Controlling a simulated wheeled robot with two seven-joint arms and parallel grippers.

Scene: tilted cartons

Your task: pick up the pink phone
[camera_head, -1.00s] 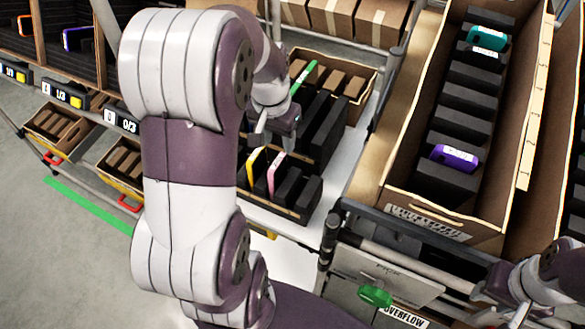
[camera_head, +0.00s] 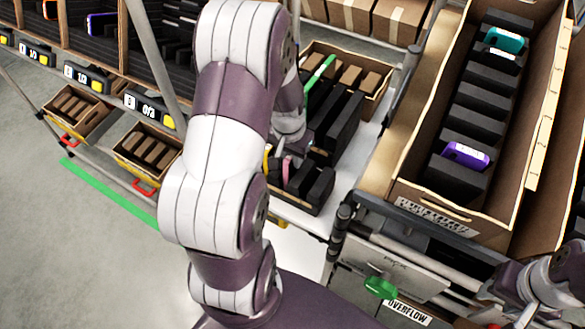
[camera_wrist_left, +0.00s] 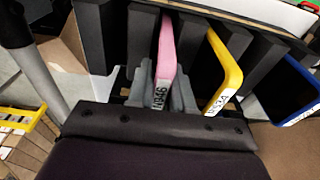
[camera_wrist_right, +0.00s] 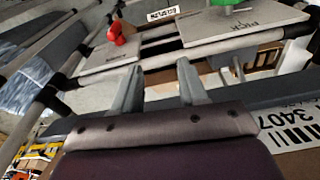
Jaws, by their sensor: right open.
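The pink phone (camera_head: 287,169) stands on edge in a dark slotted rack in the carton below my left arm; only a small part shows there. In the left wrist view the pink phone (camera_wrist_left: 166,45) has a white label at its near end. My left gripper (camera_wrist_left: 160,88) has one finger on each side of that end, very close to it; whether they press on it I cannot tell. In the head view my arm mostly hides this gripper. My right gripper (camera_wrist_right: 156,78) is open and empty, away from the phone near the cart rails.
A yellow phone (camera_wrist_left: 228,65) stands just right of the pink one, with a blue phone (camera_wrist_left: 302,80) further right. A green phone (camera_head: 320,72) is further back. A tall carton (camera_head: 400,155) on the right holds purple (camera_head: 466,155) and teal (camera_head: 503,40) phones.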

